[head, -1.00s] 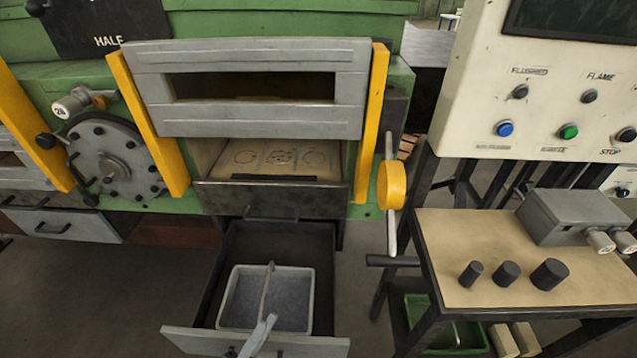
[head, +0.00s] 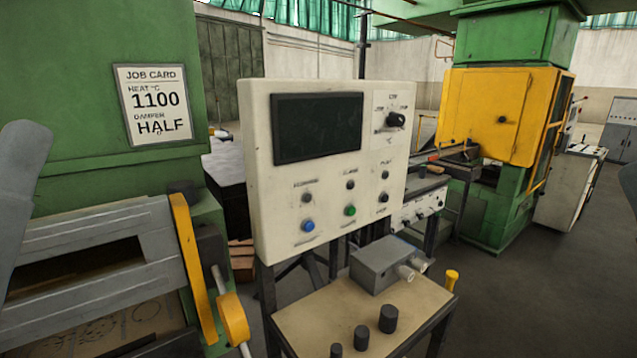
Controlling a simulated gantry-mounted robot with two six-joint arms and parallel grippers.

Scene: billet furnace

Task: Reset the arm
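Neither of my grippers shows in the head view. A smooth grey shape at the left edge looks like a link of my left arm, and a dark shape at the right edge may be part of my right arm. Whether either gripper is open or shut, or holds anything, is hidden.
The furnace door (head: 95,245) and yellow handle (head: 233,318) are lower left, below a job card (head: 153,103). A control panel (head: 255,170) stands mid-view. Below it, a bench (head: 315,312) bears a grey box (head: 385,262) and three dark cylinders (head: 388,318). A green-and-yellow machine (head: 490,115) is behind right.

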